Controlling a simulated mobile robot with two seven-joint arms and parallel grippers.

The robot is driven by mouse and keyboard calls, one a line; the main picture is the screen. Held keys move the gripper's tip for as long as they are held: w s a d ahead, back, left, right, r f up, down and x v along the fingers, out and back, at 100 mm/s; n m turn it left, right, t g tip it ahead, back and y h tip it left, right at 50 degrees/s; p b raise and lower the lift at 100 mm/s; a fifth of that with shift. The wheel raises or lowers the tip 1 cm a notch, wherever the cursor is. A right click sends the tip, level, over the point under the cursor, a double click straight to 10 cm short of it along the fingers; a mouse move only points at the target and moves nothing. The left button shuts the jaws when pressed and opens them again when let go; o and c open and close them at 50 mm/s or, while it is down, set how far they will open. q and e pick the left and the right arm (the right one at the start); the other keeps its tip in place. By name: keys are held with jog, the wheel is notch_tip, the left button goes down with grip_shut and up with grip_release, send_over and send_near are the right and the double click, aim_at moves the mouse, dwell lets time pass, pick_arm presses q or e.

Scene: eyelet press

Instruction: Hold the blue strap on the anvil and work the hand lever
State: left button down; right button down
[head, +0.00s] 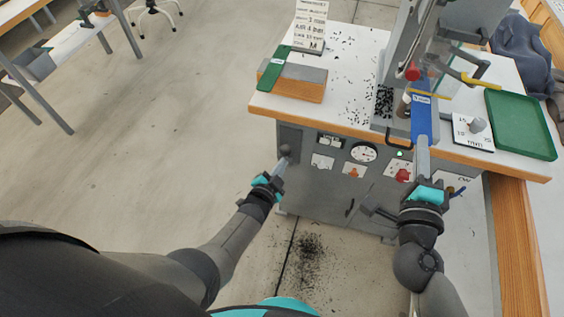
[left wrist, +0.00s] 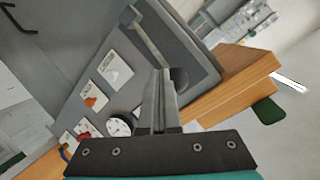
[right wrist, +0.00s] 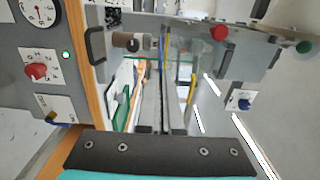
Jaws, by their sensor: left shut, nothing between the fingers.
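The blue strap (head: 421,118) lies on the press at the right, its far end under the clear guard and its near end past the table edge. My right gripper (head: 422,143) is shut on that near end. The right wrist view shows its fingers (right wrist: 166,75) close together, with the strap nearly edge-on. The hand lever is a grey bar (left wrist: 151,39) on the cabinet side, ending in a dark round knob (left wrist: 180,78). The knob shows in the head view (head: 285,150). My left gripper (left wrist: 163,76) is shut and empty beside the knob; contact is unclear.
A green strap (head: 270,72) lies against a wooden block (head: 304,86) at the table's left. A green tray (head: 522,125) and a white card (head: 472,135) are at the right. Black bits are scattered on the tabletop and floor.

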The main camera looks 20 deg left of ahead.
pick_arm(q)
jog(key=shift+s+f, duration=0.4)
jog(key=shift+s, duration=0.4)
jog(key=shift+s+f, duration=0.35)
jog(key=shift+s, duration=0.4)
jog(key=shift+f, duration=0.1)
jog(key=shift+s+f, duration=0.35)
jog(key=shift+s, duration=0.4)
jog(key=shift+s+f, duration=0.35)
jog(key=shift+s, duration=0.35)
jog(key=shift+s+f, duration=0.35)
jog(key=shift+s, duration=0.4)
jog(key=shift+s, duration=0.15)
jog(key=v, duration=1.1)
jog(key=shift+s+r, duration=0.25)
jog(key=shift+s, duration=0.05)
